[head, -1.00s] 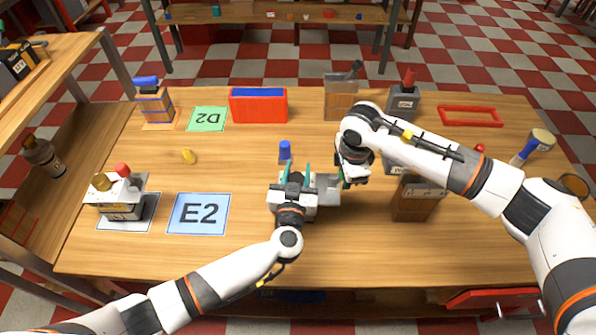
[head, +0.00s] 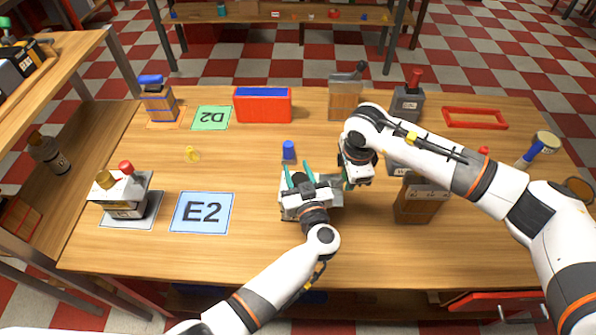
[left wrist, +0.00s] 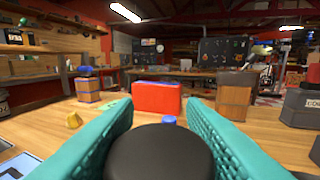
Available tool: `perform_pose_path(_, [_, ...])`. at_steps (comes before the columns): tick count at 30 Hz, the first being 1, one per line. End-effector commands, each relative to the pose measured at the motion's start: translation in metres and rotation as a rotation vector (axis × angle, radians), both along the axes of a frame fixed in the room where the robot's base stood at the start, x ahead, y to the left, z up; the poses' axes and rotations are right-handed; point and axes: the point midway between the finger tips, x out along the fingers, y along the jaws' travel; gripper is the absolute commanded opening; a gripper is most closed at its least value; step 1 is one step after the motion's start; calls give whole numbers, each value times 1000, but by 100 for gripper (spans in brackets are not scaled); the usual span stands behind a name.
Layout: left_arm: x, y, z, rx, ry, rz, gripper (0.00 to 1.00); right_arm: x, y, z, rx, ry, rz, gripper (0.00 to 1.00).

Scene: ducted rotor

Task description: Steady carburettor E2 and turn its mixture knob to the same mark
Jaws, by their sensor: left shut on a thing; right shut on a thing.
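A grey-and-white blocky unit (head: 331,192), which I take to be carburettor E2, stands mid-table between my grippers; my left gripper covers much of it and no label on it is readable. My left gripper (head: 300,178) reaches over it from the front with teal fingers. A blue E2 card (head: 202,212) lies left.
A similar unit with yellow and red caps (head: 124,194) stands on a mat at left. A blue-capped item (head: 288,150) is just behind my left gripper. A brown box (head: 420,200) stands close right. A red box (head: 263,105) is at the back. The front table is clear.

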Motion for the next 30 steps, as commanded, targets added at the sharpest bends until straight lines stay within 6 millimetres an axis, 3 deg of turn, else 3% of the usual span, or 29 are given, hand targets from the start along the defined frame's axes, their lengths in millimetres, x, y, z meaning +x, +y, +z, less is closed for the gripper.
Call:
perform_pose_path(6, [0,0,0,0,0,0,14,0,0,0,0,0,0,0])
perform_pose_path(7, [0,0,0,0,0,0,42,0,0,0,0,0,0,0])
perform_pose_path(10, [0,0,0,0,0,0,58,0,0,0,0,0,0,0])
perform_pose_path(20, [-3,-1,0,0,1,-2,59,0,0,0,0,-1,0,0])
perform_pose_path(30, [-52,-17,-1,-2,3,-1,59,0,0,0,0,-1,-1,0])
